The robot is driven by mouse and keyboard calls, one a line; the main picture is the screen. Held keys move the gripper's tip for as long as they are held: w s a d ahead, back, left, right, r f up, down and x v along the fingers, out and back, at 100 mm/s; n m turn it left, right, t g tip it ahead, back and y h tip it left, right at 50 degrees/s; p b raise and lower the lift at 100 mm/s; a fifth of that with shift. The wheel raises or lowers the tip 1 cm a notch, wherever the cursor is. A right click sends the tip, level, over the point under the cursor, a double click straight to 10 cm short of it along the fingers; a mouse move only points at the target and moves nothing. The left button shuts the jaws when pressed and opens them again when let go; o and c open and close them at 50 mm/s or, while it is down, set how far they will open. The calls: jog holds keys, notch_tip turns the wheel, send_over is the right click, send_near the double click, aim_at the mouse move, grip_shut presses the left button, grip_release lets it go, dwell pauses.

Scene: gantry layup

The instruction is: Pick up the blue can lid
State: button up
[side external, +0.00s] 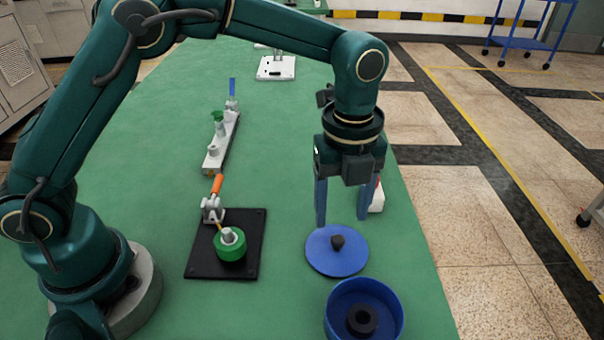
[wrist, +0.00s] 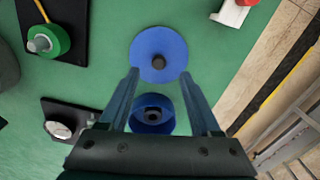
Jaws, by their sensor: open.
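The blue can lid (side external: 325,259) is a flat blue disc with a dark knob (side external: 338,241) in its middle. It lies on the green table to the left of and behind the blue can (side external: 393,298). The can is open at the top, with a dark ring-shaped piece inside. My gripper (side external: 342,222) is open and empty, pointing down above the lid. In the wrist view the lid (wrist: 158,43) lies just beyond the fingertips (wrist: 162,72), and the can (wrist: 153,127) shows between the fingers. No contact with the lid is visible.
A black plate (side external: 196,262) with a green roll (side external: 231,252) and an orange-handled clamp (side external: 217,185) stands left of the lid. A white and red block (side external: 377,197) is behind my gripper near the table's right edge. The green table (side external: 150,160) is clear farther left.

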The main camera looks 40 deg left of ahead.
aim_at(338, 239)
jog(key=shift+s+d+f, duration=0.1)
jog(key=shift+s+f, duration=0.05)
jog(key=shift+f, duration=2.55)
grip_shut()
